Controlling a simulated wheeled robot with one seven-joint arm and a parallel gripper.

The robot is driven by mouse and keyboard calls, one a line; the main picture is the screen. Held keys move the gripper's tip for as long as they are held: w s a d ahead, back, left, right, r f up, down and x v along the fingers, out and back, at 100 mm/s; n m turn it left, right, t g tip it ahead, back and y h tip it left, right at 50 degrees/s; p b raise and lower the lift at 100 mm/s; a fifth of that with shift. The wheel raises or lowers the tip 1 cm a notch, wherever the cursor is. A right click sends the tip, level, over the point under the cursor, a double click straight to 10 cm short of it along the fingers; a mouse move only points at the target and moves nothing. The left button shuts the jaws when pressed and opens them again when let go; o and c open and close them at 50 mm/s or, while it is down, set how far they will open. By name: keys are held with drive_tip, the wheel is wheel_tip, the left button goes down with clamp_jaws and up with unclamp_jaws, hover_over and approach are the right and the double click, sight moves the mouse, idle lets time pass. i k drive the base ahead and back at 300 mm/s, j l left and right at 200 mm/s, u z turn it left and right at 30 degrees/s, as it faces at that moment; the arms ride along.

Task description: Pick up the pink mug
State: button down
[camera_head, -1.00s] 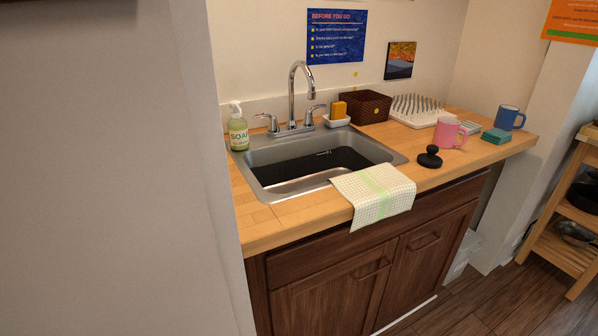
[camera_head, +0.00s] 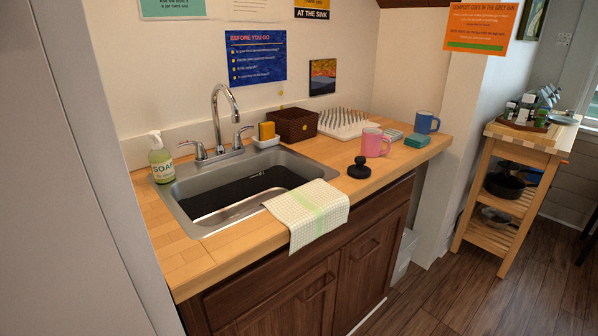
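The pink mug (camera_head: 373,142) stands upright on the wooden counter (camera_head: 395,164), to the right of the sink. Its handle points to the right. A blue mug (camera_head: 425,122) stands behind it to the right, and a teal sponge-like block (camera_head: 416,140) lies close to its right. A black round-based object with a knob (camera_head: 359,168) stands in front of the pink mug to its left. My gripper is not in view.
The sink (camera_head: 235,185) with its faucet (camera_head: 217,118) fills the counter's left part. A towel (camera_head: 308,212) hangs over the front edge. A brown basket (camera_head: 292,124) and white drying rack (camera_head: 346,123) stand behind. A wooden cart (camera_head: 500,195) is right. Floor before the cabinet is clear.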

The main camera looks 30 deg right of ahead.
sight(372, 137)
drive_tip(key=i+l, duration=0.2)
drive_tip(key=i, duration=0.25)
drive_tip(key=i+l, duration=0.2)
drive_tip(key=i, duration=0.25)
drive_tip(key=z, duration=0.4)
drive_tip(key=i+l+z, duration=0.1)
drive_tip(key=z, duration=0.3)
drive_tip(key=i+z, duration=0.15)
drive_tip(key=z, duration=0.25)
drive_tip(key=i+l, duration=0.15)
drive_tip(key=i, duration=0.2)
